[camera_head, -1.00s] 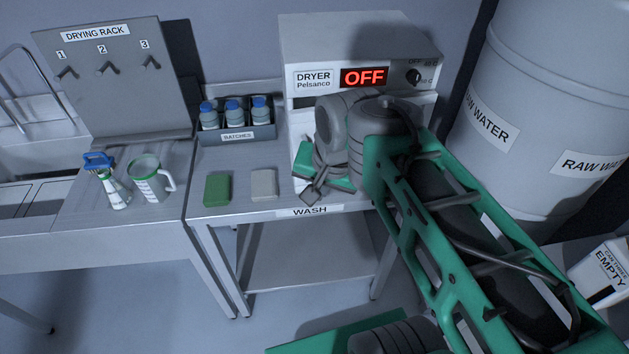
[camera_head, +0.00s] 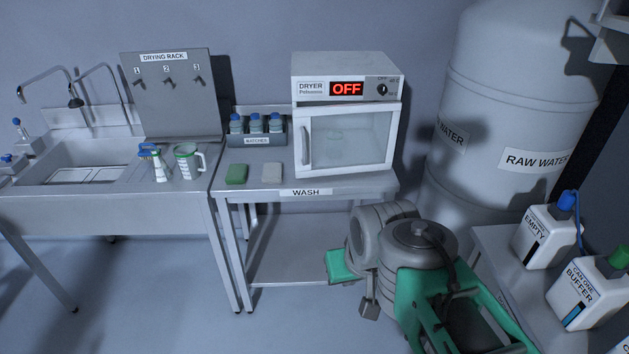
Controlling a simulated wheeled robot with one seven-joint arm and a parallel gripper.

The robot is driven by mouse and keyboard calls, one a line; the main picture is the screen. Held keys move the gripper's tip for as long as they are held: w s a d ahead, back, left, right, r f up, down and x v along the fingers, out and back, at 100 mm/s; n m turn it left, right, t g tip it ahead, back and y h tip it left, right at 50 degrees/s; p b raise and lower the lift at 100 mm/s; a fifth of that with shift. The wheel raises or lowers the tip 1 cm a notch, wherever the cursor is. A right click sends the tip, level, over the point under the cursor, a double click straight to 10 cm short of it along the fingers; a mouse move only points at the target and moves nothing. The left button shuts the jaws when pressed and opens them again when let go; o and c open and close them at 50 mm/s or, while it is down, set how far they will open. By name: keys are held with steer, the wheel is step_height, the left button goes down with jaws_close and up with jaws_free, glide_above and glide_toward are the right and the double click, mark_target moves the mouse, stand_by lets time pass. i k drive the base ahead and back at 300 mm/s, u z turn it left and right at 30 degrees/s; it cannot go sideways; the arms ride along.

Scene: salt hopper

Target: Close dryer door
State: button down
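The dryer (camera_head: 345,62) is a white box on the wash table, with a red OFF display and a dark knob. Its door (camera_head: 347,110) has a white frame, a glass pane and a grey handle on the left side. The door appears to lie flat against the dryer front. A faint greenish outline shows through the glass. My gripper (camera_head: 369,306) is low in front of the table's right end, below and apart from the door. It is small and partly hidden by my arm, so I cannot tell its finger opening.
On the wash table (camera_head: 305,184) are a green block (camera_head: 236,174), a pale block (camera_head: 272,172) and a rack of blue-capped bottles (camera_head: 257,136). A raw water tank (camera_head: 500,100) stands right. White cans (camera_head: 548,236) occupy the right-hand table. Floor left of my arm is clear.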

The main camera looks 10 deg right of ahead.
mark_target(301, 116)
steer(key=u, duration=0.3)
steer(key=i, duration=0.6)
steer(key=u, duration=0.8)
steer(key=i, duration=0.4)
steer(key=u, duration=0.25)
